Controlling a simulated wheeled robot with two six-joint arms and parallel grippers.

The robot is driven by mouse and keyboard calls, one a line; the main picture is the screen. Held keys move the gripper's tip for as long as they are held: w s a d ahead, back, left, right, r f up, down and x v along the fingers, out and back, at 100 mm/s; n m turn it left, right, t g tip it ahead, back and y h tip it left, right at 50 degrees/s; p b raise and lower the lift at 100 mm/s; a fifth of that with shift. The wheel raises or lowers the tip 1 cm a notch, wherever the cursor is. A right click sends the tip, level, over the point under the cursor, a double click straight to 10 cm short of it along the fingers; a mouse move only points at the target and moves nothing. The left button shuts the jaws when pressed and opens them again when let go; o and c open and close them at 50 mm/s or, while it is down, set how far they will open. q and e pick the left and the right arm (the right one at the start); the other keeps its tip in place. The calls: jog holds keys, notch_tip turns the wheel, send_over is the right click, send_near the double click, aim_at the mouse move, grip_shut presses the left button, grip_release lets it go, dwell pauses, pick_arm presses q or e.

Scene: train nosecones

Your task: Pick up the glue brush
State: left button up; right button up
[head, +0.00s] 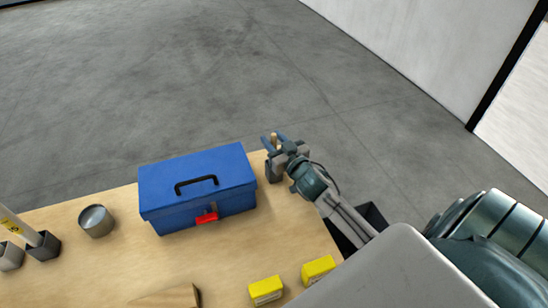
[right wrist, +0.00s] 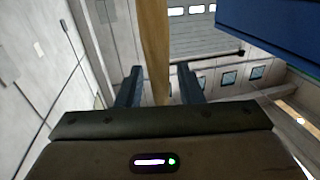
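A light wooden handle, which looks like the glue brush (head: 275,140), stands at the back right corner of the table. Its wooden shaft also shows in the right wrist view (right wrist: 155,45), running down between the fingers. A dark grey pot-like thing (head: 271,173) is just below it, partly hidden by the gripper; the brush's lower end is hidden. My right gripper (head: 276,141) is open, with one finger on each side of the handle. In the right wrist view (right wrist: 160,88) gaps show between handle and fingers. My left gripper is not in view.
A blue toolbox (head: 165,190) stands left of the right gripper on the wooden table (head: 110,262). Yellow boxes (head: 266,290) lie in front. A black bin (head: 374,217) is beyond the right edge.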

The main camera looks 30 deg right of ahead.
grip_shut()
